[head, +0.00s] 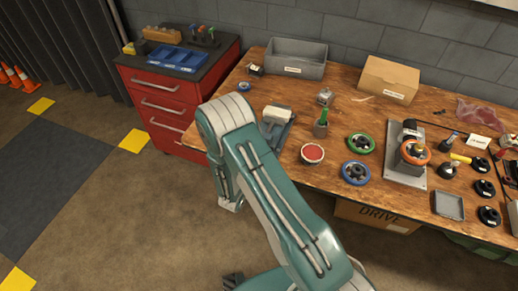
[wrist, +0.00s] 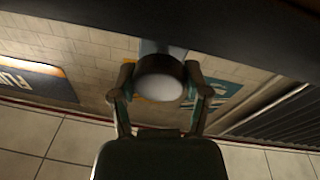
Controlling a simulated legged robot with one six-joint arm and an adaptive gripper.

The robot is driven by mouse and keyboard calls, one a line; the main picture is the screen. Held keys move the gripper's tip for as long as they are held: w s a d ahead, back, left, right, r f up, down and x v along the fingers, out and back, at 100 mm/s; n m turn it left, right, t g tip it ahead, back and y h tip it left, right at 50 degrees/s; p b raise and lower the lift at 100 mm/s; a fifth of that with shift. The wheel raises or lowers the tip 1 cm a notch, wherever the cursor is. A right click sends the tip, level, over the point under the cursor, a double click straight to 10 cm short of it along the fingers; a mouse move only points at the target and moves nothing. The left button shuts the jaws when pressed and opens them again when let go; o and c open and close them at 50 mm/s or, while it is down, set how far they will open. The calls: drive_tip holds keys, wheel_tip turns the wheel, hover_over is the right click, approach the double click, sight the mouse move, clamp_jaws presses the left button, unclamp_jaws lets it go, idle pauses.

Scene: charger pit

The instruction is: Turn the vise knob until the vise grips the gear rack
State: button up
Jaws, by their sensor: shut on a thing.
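The vise (head: 274,136) is a blue-grey block near the front left edge of the wooden table, partly hidden by my arm. A pale block (head: 277,113) sits at its top; I cannot tell whether this is the gear rack or how tightly it is held. In the wrist view, the vise knob (wrist: 158,85) is a round dark piece with a pale face. My gripper (wrist: 160,76) is shut on it, one finger on each side. In the head view my arm hides the knob and the fingers.
The wooden table (head: 250,88) also carries a grey bin (head: 296,60), a red-topped round piece (head: 312,153), a green-handled tool (head: 322,120), and blue (head: 356,172) and green (head: 361,143) rings. A red drawer cabinet (head: 165,105) stands left.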

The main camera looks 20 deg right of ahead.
drive_tip(key=shift+f, duration=0.15)
drive_tip(key=o, duration=1)
drive_tip(key=shift+o, duration=0.8)
drive_tip(key=shift+a, duration=0.1)
drive_tip(key=v, duration=1.2)
